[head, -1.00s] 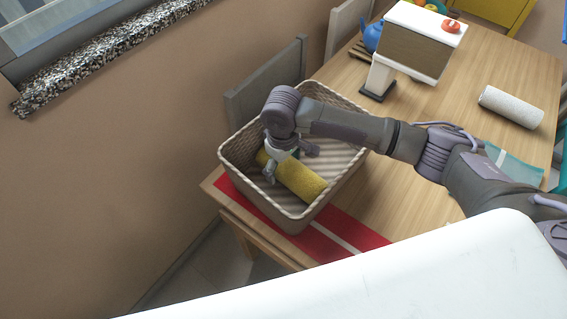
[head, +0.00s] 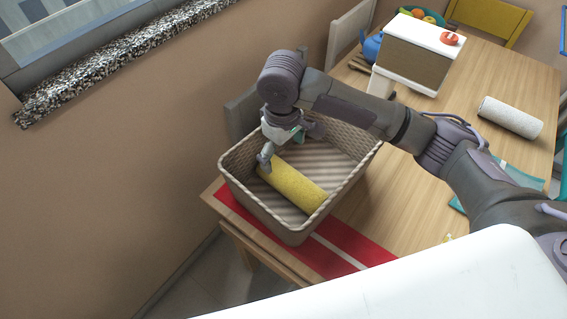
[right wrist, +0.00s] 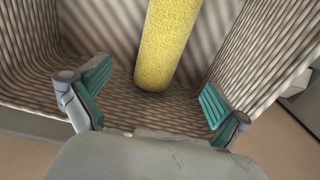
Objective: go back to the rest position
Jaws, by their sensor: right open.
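My right gripper (head: 287,145) is open and empty above the left part of a beige woven basket (head: 345,190). A yellow rolled towel (head: 294,185) lies inside the basket on its floor. In the right wrist view, the two teal-padded fingers (right wrist: 155,98) are spread wide, and the near end of the yellow roll (right wrist: 163,45) shows between and beyond them, apart from both pads. My left gripper is not in view.
The basket stands on a red runner (head: 345,245) at the corner of a wooden table (head: 400,205). A white roll (head: 510,117) lies to the right. A white-topped box (head: 420,55), a blue teapot (head: 372,46) and a fruit bowl (head: 422,16) are at the back. Chairs and a wall adjoin.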

